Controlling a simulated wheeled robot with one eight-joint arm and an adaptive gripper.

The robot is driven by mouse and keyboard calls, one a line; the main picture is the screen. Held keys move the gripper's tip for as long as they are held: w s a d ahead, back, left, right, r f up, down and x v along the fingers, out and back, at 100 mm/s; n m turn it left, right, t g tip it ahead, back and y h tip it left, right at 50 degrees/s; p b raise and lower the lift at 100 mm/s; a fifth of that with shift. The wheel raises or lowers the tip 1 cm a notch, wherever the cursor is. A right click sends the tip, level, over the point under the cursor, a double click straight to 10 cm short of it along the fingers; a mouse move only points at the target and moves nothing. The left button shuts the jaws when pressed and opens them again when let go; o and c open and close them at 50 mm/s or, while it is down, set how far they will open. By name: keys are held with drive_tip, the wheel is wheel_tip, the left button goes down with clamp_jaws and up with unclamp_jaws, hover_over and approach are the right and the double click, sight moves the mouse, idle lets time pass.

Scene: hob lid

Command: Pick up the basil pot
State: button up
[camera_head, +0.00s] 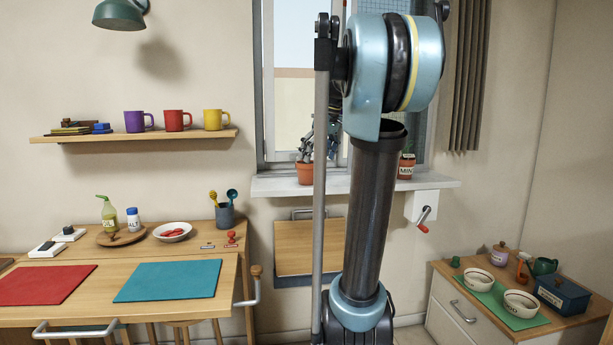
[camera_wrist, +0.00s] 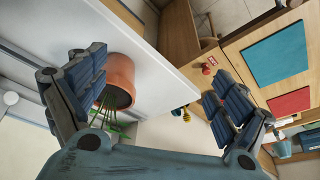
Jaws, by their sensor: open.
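A terracotta pot (camera_head: 305,173) stands on the window sill, left of my arm in the head view. No label on it can be read, but the other sill pot is marked MINT, so I take this one as the basil pot. In the wrist view the pot (camera_wrist: 120,80) shows with thin green stems, close to the left finger and partly behind it. My gripper (camera_wrist: 155,98) is open, with the fingers wide apart and nothing held. In the head view, parts of my gripper (camera_head: 308,148) show just above the pot, and my arm hides much of it.
The mint pot (camera_head: 406,168) stands on the sill (camera_head: 280,186) to the right. The window frame is close behind. A folded wooden panel (camera_head: 307,246) hangs below. A table with a teal mat (camera_head: 168,281) is at left, and a cabinet with bowls (camera_head: 522,303) at right.

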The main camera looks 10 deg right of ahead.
drive_tip(key=n, duration=0.2)
approach(304, 172)
drive_tip(key=w+d+r, duration=0.2)
drive_tip(key=d+r, duration=0.2)
drive_tip(key=r, duration=0.1)
drive_tip(key=shift+y, duration=0.4)
drive_tip(key=x, duration=1.2)
drive_tip(key=shift+w+a+r, duration=0.2)
drive_tip(key=shift+w, duration=0.15)
drive_tip(key=shift+w+x, duration=0.1)
drive_tip(key=shift+x, duration=1.25)
drive_tip(key=shift+w+x, duration=0.15)
drive_tip(key=shift+x, duration=1.2)
drive_tip(key=shift+s+a+r, duration=0.1)
drive_tip(key=shift+a+r, duration=0.05)
drive_tip(key=c, duration=1.3)
